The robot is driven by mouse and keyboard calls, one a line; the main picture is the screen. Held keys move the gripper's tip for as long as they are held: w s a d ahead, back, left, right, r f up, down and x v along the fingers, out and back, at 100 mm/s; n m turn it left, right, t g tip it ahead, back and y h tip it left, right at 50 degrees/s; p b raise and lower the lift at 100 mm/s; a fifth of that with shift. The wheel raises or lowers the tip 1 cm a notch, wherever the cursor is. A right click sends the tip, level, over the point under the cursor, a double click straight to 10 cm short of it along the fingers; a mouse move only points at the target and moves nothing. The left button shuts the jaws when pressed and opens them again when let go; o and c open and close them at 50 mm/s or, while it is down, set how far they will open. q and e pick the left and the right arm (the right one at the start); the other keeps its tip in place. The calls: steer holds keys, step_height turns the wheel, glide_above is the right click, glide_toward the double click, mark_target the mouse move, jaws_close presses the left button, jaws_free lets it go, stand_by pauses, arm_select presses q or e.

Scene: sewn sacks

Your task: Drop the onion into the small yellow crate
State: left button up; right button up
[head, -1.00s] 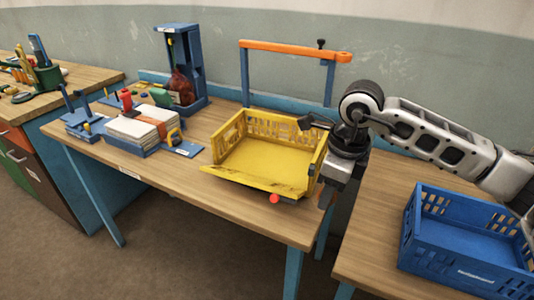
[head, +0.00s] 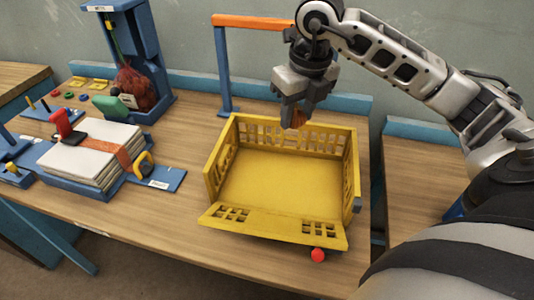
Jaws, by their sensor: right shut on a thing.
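The small yellow crate (head: 225,150) stands on the wooden table with its front flap folded down, and its floor looks empty. My right gripper (head: 296,122) points down over the crate's back wall. It is shut on a small orange-brown thing, which seems to be the onion (head: 299,117); the fingers hide most of it. The onion shows just in front of or above the back wall, and I cannot tell its exact height. My left gripper is not in view.
A small red ball (head: 318,255) lies by the crate's front right corner. An orange-topped blue frame (head: 222,75) stands behind the crate. To the left are a blue stand (head: 145,40) with a dark red net bag (head: 135,90) and a stack of white sheets (head: 90,155).

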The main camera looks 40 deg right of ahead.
steer(key=shift+s+f+b, duration=0.3)
steer(key=shift+f+b, duration=0.2)
steer(key=shift+f, duration=0.25)
arm_select(q)
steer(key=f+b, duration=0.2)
steer(key=b, duration=0.1)
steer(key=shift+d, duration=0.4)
arm_select(e)
step_height(320, 180, down, 4)
steer(key=shift+f, duration=0.15)
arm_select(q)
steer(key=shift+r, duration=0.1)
arm_select(e)
steer(key=o, duration=1)
